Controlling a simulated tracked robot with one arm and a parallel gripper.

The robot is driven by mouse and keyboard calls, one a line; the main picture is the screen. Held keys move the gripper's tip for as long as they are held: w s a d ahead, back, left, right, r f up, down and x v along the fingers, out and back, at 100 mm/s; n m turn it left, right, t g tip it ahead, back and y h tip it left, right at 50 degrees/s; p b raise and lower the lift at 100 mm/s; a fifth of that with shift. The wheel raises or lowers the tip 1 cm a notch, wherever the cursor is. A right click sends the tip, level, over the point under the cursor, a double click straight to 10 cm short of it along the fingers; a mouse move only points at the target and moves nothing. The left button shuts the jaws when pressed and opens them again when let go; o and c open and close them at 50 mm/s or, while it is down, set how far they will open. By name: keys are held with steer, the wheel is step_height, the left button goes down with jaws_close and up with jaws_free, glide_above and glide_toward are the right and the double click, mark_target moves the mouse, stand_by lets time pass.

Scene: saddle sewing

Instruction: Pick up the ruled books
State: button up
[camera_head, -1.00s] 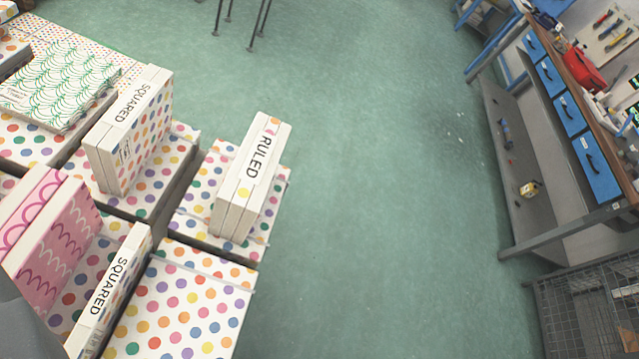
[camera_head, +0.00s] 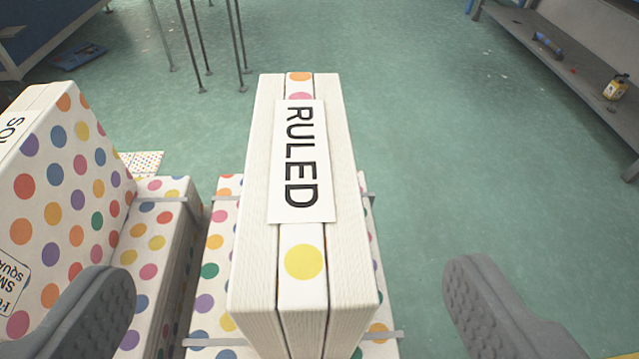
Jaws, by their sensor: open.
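The ruled books (camera_head: 302,255) stand upright as a white bundle in the middle of the view. Their top carries a label reading RULED, and a polka-dot strip runs along the centre. They rest on a polka-dot box (camera_head: 210,290). My gripper (camera_head: 290,300) is open, with one grey finger at the lower left and the other at the lower right. The bundle lies between the two fingers in the picture, with a gap on each side. I cannot tell how far below the fingertips it is.
A polka-dot bundle of squared books (camera_head: 65,200) stands close on the left, on another polka-dot box (camera_head: 160,245), near my left finger. Thin metal legs (camera_head: 215,40) stand behind. Green floor (camera_head: 440,150) is clear to the right. A grey shelf (camera_head: 570,60) is at the far right.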

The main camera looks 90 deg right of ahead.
mark_target(300, 163)
steer(key=x, duration=1.1)
steer(key=shift+s+a+f, duration=0.15)
steer(key=shift+s+f, duration=0.05)
steer(key=shift+d+f, duration=0.15)
steer(key=shift+d, duration=0.45)
jaws_close()
